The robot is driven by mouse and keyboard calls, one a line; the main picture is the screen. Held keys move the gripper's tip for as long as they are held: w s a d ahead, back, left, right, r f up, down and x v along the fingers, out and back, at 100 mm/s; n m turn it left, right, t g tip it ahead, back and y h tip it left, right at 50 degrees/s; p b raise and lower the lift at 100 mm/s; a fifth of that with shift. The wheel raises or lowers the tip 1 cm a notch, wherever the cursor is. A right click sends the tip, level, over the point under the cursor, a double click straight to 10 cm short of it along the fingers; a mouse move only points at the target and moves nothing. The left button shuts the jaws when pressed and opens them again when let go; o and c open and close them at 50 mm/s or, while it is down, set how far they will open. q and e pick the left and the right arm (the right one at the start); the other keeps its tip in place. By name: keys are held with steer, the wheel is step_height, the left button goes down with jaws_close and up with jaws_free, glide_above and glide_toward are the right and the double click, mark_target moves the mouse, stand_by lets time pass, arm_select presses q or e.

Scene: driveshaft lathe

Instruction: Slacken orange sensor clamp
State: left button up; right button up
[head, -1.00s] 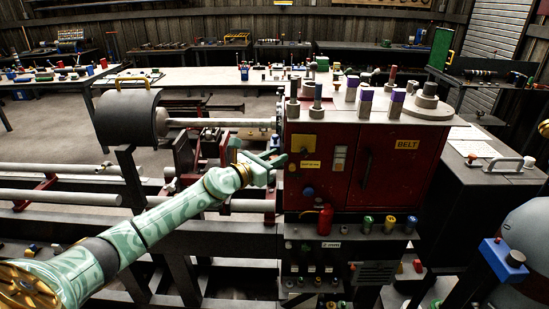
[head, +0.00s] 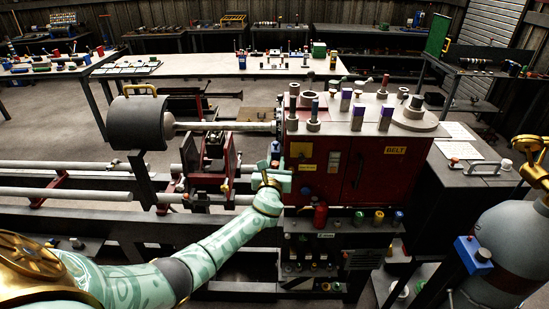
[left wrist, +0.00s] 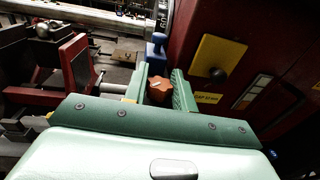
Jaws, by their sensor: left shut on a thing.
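The orange clamp knob (left wrist: 160,88) shows in the left wrist view, low against the left side of the red machine cabinet. A blue upright piece (left wrist: 156,47) stands just beyond it. My left gripper (left wrist: 163,87) has its green fingers on either side of the orange knob and is shut on it. In the head view my left gripper (head: 273,180) is at the cabinet's left edge, below the long shaft (head: 222,126), and the orange knob is hidden there. My right gripper is not in view.
The red cabinet (head: 365,168) with a yellow plate (left wrist: 217,62) stands close right of my left gripper. A dark cylinder with a yellow handle (head: 137,120) holds the shaft's left end. A red bracket (left wrist: 75,63) stands left of the gripper. A long table (head: 215,66) stands behind.

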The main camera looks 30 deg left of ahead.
arm_select(q)
steer(key=n+y, duration=0.1)
steer(key=n+g+y, duration=0.1)
steer(key=shift+d+f+y+b, duration=0.1)
steer(key=shift+f+y+b, duration=0.05)
steer(key=shift+y+b, duration=0.2)
steer(key=n+g+y+b, duration=0.3)
steer(key=g+b, duration=0.2)
steer(key=n+g+y+b, duration=0.3)
steer(key=n+g+b, duration=0.1)
steer(key=g+b, duration=0.1)
steer(key=shift+f+n+y+b, duration=0.1)
steer(key=shift+n+y+b, duration=0.25)
steer(key=shift+b, duration=0.35)
steer(key=shift+r+n+g+b, duration=0.35)
steer(key=shift+g+b, duration=0.25)
steer(key=shift+b, duration=0.1)
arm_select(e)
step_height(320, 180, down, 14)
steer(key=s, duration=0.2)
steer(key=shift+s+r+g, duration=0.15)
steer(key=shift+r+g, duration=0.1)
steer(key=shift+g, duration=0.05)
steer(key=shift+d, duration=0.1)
arm_select(q)
steer(key=o, duration=1)
steer(key=shift+c, duration=0.2)
